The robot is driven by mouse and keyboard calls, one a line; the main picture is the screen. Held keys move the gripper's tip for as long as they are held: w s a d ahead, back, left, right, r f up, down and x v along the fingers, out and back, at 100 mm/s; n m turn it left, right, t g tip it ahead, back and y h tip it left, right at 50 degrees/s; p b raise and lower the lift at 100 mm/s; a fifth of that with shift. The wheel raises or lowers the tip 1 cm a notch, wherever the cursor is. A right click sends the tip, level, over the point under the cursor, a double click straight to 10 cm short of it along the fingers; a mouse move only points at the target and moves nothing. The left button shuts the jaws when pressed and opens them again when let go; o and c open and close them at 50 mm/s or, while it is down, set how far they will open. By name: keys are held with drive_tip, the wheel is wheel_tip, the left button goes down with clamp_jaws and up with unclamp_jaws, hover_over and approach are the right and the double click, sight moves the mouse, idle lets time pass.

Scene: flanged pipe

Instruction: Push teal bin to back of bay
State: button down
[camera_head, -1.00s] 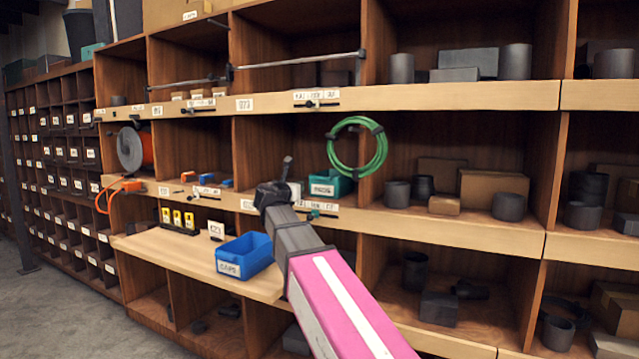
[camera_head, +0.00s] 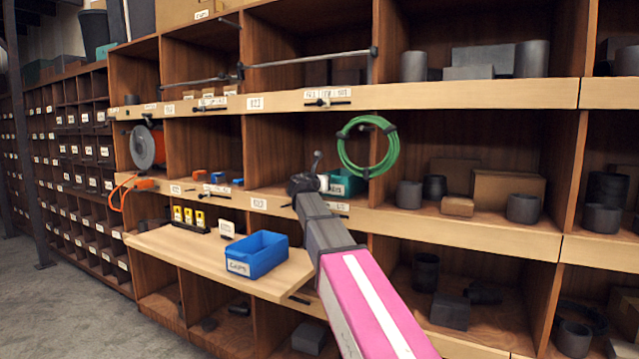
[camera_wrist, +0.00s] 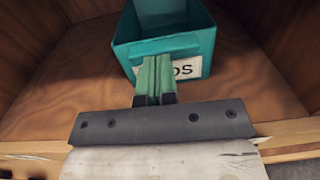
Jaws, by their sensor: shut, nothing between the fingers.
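The teal bin (camera_wrist: 165,45) sits on the wooden floor of a shelf bay in the wrist view, its labelled front facing me. In the head view the bin (camera_head: 346,183) is partly hidden behind my arm, below the green hose coil. My gripper (camera_wrist: 155,62) is shut and empty. Its green fingertips are at the bin's front face and overlap the left part of the white label; I cannot tell whether they touch. In the head view my gripper (camera_head: 318,183) reaches into the bay (camera_head: 275,150).
A coiled green hose (camera_head: 345,150) hangs at the shelf front, close to the bin's right. A blue bin (camera_head: 258,254) stands on the pull-out board below. The bay floor (camera_wrist: 245,90) is bare beside the teal bin. Metal rods (camera_head: 305,60) cross the bays above.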

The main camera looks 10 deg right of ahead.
sight(342, 183)
drive_tip(key=shift+w+d, duration=0.4)
drive_tip(key=x, duration=0.4)
drive_tip(key=shift+w+d, duration=0.15)
drive_tip(key=shift+w, duration=0.1)
drive_tip(key=shift+s, duration=0.1)
